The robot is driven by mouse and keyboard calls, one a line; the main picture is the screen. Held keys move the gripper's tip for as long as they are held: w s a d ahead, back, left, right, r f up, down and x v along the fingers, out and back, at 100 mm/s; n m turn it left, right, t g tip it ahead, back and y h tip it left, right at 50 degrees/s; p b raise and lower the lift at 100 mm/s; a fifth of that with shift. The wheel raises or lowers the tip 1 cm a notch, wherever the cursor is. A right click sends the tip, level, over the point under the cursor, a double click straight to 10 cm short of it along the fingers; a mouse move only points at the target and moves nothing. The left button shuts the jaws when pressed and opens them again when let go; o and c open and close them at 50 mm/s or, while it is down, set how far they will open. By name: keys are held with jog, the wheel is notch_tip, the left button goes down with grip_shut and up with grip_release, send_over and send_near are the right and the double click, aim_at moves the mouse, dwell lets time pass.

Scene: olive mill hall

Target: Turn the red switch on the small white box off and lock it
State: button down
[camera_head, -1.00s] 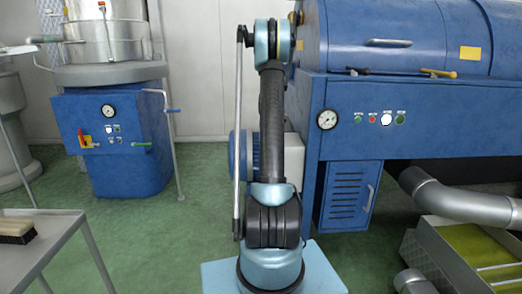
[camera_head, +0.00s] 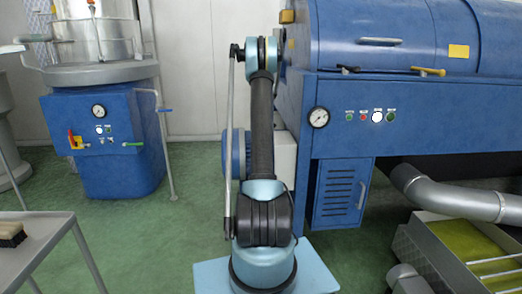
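I cannot make out a small white box with a red switch for certain in the head view. A pale, whitish housing (camera_head: 284,158) shows partly behind my arm, beside the large blue machine; no red switch shows on it. A small red and yellow fitting (camera_head: 75,140) sits on the front of the blue machine base at the left, too small to tell what it is. No lock can be made out. My arm stands upright in the middle of the view, and my gripper is out of view.
The blue base (camera_head: 105,165) at left carries a steel vessel and side pipes. The large blue machine (camera_head: 420,140) fills the right, above a grey pipe (camera_head: 450,200) and an open tray (camera_head: 409,246). A grey table (camera_head: 50,235) with a brush (camera_head: 10,232) stands front left. Green floor lies between.

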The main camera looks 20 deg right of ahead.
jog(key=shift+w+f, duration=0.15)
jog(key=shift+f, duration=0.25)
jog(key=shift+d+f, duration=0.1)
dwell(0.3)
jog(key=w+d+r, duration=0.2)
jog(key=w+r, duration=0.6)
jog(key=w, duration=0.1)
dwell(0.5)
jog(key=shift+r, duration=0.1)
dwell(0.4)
